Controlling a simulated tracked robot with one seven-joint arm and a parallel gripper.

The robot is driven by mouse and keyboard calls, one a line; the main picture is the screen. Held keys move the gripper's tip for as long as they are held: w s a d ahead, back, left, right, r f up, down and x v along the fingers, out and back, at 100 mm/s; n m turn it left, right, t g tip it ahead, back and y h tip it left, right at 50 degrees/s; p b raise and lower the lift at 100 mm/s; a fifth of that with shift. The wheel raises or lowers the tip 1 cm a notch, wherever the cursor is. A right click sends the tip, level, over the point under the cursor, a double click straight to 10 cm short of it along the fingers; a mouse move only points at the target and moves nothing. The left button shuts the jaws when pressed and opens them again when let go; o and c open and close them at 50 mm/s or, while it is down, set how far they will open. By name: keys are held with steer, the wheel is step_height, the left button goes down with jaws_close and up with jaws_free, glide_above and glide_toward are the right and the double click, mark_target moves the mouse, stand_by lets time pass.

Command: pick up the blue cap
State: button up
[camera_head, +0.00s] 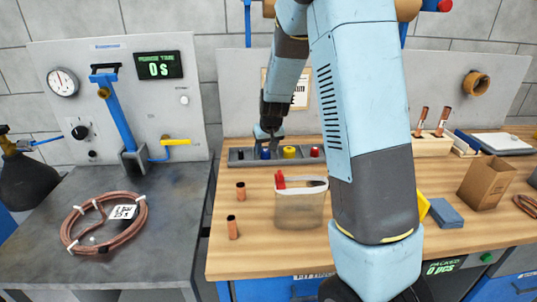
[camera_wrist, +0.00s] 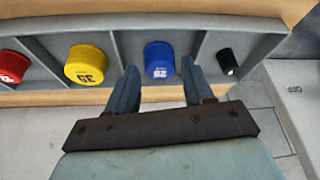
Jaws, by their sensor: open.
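The blue cap (camera_wrist: 160,60) stands in one compartment of a grey divided tray (camera_wrist: 120,43) in the wrist view, with white marking on its side. My gripper (camera_wrist: 158,75) is open, its two blue fingers on either side of the cap's near part. I cannot tell whether either finger touches it. In the head view my gripper (camera_head: 268,133) is above the tray (camera_head: 240,155), and the blue cap (camera_head: 265,153) shows just below it, partly hidden.
A yellow cap (camera_wrist: 86,65) and a red cap (camera_wrist: 12,66) sit in compartments to the left, a small black cap (camera_wrist: 228,61) to the right. A clear container (camera_head: 300,208) and two copper pieces (camera_head: 233,228) stand on the wooden bench (camera_head: 260,255) in front.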

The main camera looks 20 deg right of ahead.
steer(key=shift+x, duration=1.1)
steer(key=c, duration=0.8)
steer(key=shift+r, duration=0.1)
